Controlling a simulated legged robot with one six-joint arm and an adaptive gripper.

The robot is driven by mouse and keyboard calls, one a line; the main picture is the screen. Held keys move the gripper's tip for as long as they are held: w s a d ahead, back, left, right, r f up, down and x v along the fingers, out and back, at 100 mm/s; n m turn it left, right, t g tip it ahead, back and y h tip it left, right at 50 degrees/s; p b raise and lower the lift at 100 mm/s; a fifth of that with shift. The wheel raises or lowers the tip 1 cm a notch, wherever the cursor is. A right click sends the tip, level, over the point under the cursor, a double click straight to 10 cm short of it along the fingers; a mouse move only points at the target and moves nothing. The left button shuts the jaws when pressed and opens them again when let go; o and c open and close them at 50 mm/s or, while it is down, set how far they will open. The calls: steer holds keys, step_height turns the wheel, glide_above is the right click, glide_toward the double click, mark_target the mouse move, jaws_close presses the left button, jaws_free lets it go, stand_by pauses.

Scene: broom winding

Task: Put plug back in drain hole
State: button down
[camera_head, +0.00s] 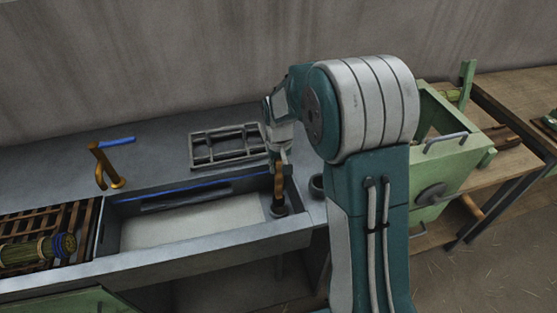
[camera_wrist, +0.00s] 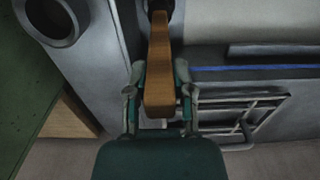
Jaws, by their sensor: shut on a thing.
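The plug has a long wooden handle (camera_head: 279,184) and a dark round base (camera_head: 279,210). In the head view it stands roughly upright at the right end of the sink (camera_head: 190,222). My gripper (camera_head: 281,160) is shut on the upper part of the handle from above. In the wrist view my gripper (camera_wrist: 160,78) has one finger on each side of the wooden handle (camera_wrist: 160,55), and the base is partly cut off at the top edge. The drain hole does not show clearly; I cannot tell whether the base is seated in it or just above.
A round dark opening with a raised rim (camera_head: 317,185) is right of the sink, also in the wrist view (camera_wrist: 52,20). A metal rack (camera_head: 227,146) lies behind the sink. A brass tap (camera_head: 107,168) and slatted wooden rack (camera_head: 45,225) are left. A green wooden frame (camera_head: 455,155) stands right.

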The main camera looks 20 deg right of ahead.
mark_target(279, 178)
steer(key=shift+f, duration=2.35)
steer(key=c, duration=0.8)
jaws_free()
steer(key=shift+o, duration=0.2)
steer(key=shift+r, duration=5.5)
steer(key=shift+s+r, duration=0.1)
